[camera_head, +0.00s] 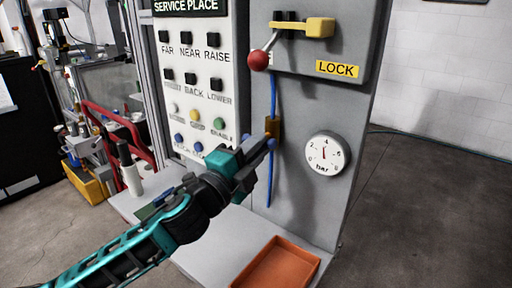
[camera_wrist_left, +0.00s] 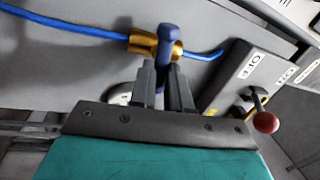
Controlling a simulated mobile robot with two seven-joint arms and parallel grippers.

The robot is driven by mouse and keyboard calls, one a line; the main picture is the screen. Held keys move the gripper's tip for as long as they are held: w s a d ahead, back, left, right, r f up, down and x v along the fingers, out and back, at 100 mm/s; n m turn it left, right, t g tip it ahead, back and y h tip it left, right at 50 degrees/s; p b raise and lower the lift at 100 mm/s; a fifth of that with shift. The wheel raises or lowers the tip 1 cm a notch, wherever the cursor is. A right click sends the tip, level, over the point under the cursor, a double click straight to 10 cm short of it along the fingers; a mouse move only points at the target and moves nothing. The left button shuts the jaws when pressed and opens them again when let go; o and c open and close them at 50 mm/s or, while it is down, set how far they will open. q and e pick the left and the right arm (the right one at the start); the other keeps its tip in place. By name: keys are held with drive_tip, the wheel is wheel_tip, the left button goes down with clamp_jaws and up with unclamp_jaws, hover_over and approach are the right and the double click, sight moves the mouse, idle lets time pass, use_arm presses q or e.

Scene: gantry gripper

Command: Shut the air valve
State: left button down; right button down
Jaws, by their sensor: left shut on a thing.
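The air valve has a brass body (camera_head: 273,126) on a vertical blue hose (camera_head: 273,92) on the grey panel. The brass body also shows in the left wrist view (camera_wrist_left: 143,43). Its blue handle (camera_wrist_left: 166,42) lies across the hose line in the left wrist view. My left gripper (camera_head: 264,146) reaches the valve from the lower left. In the left wrist view its two fingers (camera_wrist_left: 163,75) are shut on the handle, one on each side. The fingers hide the handle's lower part. The round bar gauge (camera_head: 327,154) has its needle pointing about straight up. My right gripper is out of view.
A red-ball lever (camera_head: 258,61) and yellow latch bar (camera_head: 307,27) sit above, near a LOCK label (camera_head: 337,69). A button panel (camera_head: 193,98) stands left of the valve. An orange tray (camera_head: 238,283) lies below on the grey shelf. Open floor is at right.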

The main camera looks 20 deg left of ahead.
use_arm(q)
drive_tip(key=shift+m+h, duration=0.4)
drive_tip(key=shift+m, duration=0.5)
drive_tip(key=c, duration=1.1)
unclamp_jaws()
drive_tip(key=shift+f, duration=0.1)
drive_tip(key=b+v, duration=0.3)
drive_tip(key=v, duration=1)
drive_tip(key=shift+b, duration=0.3)
